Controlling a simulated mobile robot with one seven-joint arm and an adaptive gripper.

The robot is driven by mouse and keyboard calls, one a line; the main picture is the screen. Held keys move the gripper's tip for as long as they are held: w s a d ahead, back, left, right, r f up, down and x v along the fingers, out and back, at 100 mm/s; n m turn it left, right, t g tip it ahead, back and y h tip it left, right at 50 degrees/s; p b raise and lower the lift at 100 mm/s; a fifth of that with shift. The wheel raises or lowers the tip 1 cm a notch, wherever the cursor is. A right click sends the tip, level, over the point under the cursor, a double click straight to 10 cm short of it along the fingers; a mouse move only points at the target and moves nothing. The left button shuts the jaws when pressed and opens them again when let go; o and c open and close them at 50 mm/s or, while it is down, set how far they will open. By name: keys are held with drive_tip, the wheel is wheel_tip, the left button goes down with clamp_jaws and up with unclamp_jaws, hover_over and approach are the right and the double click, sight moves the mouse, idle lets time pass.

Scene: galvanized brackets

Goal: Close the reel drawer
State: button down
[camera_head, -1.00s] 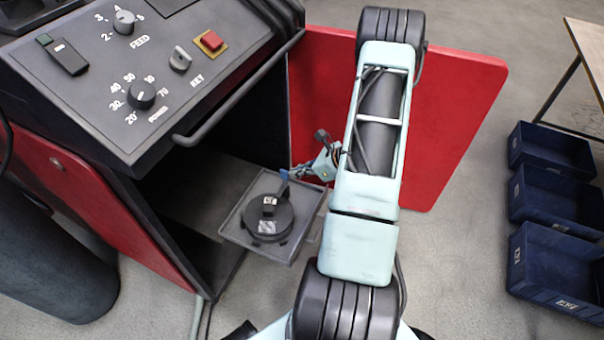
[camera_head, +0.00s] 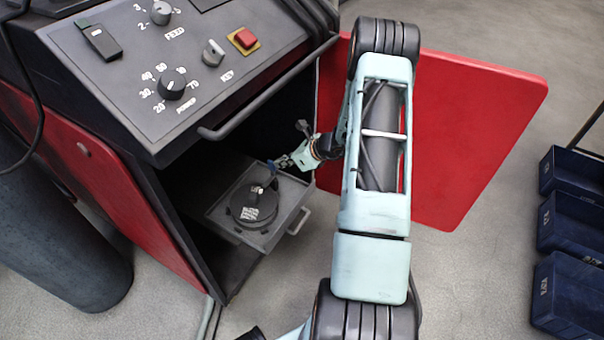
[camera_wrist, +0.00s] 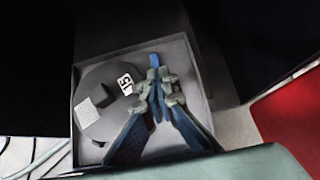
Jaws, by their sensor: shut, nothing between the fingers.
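The reel drawer (camera_head: 285,216) is a shallow grey tray that sticks partly out of the black machine cabinet. It has a handle (camera_head: 299,222) on its front and holds a dark round reel (camera_head: 252,206). My gripper (camera_head: 272,166) is shut and empty, above the back right part of the drawer near the reel. In the wrist view, my gripper's blue fingertips (camera_wrist: 154,64) meet above the drawer (camera_wrist: 201,85), with the reel (camera_wrist: 92,122) to their left. Whether the fingers touch the drawer or reel cannot be told.
A red cabinet door (camera_head: 460,140) stands open behind my arm. A control panel (camera_head: 205,65) with a front bar (camera_head: 262,97) overhangs the drawer. Blue bins (camera_head: 570,295) stand at the right. The floor in front of the drawer looks clear.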

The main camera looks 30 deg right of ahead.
drive_tip(key=w+a, duration=0.7)
drive_tip(key=w, duration=0.5)
drive_tip(key=shift+a, duration=0.1)
